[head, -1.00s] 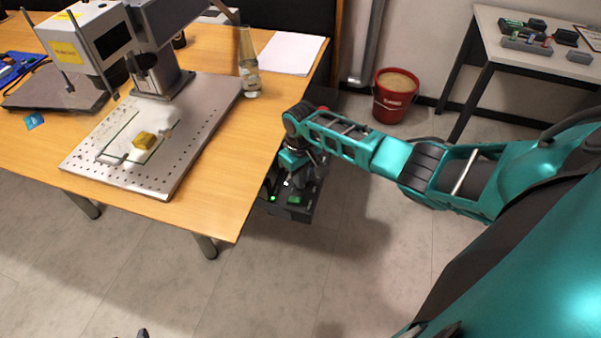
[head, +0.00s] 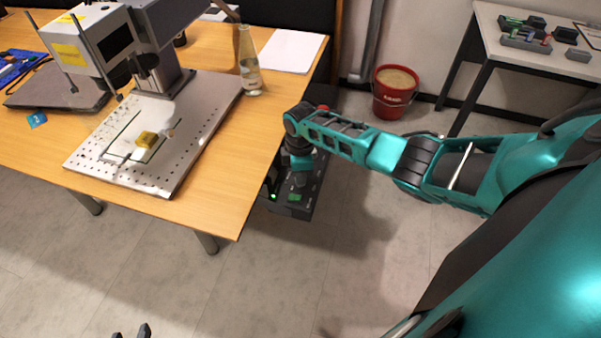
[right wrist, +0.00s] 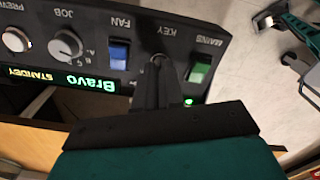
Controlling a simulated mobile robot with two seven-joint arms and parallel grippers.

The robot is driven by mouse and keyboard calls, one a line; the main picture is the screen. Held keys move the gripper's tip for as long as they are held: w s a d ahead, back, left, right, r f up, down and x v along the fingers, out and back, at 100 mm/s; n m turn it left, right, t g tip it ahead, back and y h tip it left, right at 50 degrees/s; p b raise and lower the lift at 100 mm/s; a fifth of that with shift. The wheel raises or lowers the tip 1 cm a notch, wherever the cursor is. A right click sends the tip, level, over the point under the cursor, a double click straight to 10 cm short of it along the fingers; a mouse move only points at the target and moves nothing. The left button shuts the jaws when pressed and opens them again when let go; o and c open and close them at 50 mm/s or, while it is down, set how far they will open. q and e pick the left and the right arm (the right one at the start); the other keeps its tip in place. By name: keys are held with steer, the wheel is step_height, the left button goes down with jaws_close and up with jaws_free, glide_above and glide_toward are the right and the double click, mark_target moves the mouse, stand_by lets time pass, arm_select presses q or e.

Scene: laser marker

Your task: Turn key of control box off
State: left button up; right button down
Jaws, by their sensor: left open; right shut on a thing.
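The dark control box (head: 301,207) hangs beside the right edge of the wooden desk. Its panel (right wrist: 212,37) fills the top of the right wrist view, with labels upside down. My right gripper (right wrist: 157,72) is shut on the key at the KEY label, between the blue FAN switch (right wrist: 118,55) and the green AIMING switch (right wrist: 199,72). The fingers hide most of the key, so its angle is unclear. A green light (right wrist: 189,101) glows on the panel, and the display (right wrist: 62,80) reads Bravo and STANDBY. My left gripper (head: 131,333) is open and empty at the bottom of the head view.
A red bucket (head: 394,92) stands on the floor behind my right arm. The floor in front is clear.

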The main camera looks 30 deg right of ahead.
steer(key=shift+n, duration=2.3)
steer(key=c, duration=1.3)
jaws_free()
steer(key=shift+o, duration=0.2)
step_height(320, 180, up, 13)
steer(key=shift+p, duration=0.3)
steer(key=shift+f, duration=0.1)
